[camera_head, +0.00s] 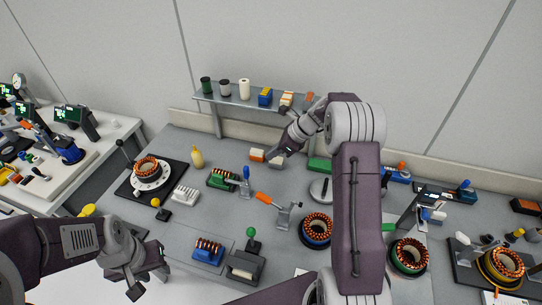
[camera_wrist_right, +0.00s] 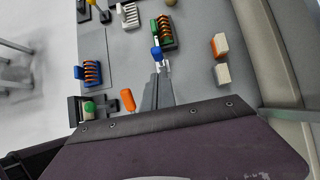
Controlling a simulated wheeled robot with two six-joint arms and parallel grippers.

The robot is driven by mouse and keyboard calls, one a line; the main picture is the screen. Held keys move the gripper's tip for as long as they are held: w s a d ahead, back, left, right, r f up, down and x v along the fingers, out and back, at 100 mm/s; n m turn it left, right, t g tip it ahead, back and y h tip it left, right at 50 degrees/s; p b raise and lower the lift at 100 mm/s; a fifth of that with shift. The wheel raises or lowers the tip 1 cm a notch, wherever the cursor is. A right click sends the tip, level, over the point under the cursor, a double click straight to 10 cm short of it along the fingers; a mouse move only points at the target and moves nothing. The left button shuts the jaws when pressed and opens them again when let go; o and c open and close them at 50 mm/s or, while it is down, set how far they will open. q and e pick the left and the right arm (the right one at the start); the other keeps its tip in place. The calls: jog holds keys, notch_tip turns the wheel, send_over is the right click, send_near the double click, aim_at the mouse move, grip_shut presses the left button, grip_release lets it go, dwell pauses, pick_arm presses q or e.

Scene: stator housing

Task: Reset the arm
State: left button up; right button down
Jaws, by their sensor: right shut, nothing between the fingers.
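My left gripper (camera_head: 148,283) hangs at the lower left of the head view, over the front edge of the bench, with nothing seen in it. Its finger gap is not clear. My right arm rises from the bottom, bends at a high elbow, and reaches back to the left. My right gripper (camera_head: 287,149) is above the back of the bench, near the orange-and-white blocks (camera_head: 257,155). It is shut and empty. In the right wrist view its grey fingers (camera_wrist_right: 158,92) point towards the blue-handled clamp (camera_wrist_right: 156,54).
A shelf (camera_head: 235,97) with spools and small boxes stands behind my right gripper. Copper-wound stators (camera_head: 316,229) and another stator (camera_head: 408,255) lie right of centre. A green-knobbed fixture (camera_head: 245,265) and a blue coil block (camera_head: 208,252) are at the front. A side table (camera_head: 110,135) stands left.

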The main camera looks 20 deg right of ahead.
jog(key=shift+w+a, duration=0.15)
jog(key=s+a+n+g+h+b, duration=0.1)
jog(key=s+a+n+b, duration=0.4)
jog(key=s+a, duration=0.45)
jog(key=s+d+f+n+g+h+b, duration=0.1)
jog(key=s+f+n, duration=0.3)
jog(key=s+n, duration=0.4)
jog(key=s+d+f+n+g+h, duration=0.1)
jog(key=s+d+f+n+h, duration=0.2)
jog(key=s+n, duration=0.5)
jog(key=f+n, duration=0.1)
jog(key=n, duration=0.3)
jog(key=shift+s+d+f+h+b, duration=0.3)
jog(key=shift+s+f+b, duration=0.05)
jog(key=shift+s+f, duration=0.05)
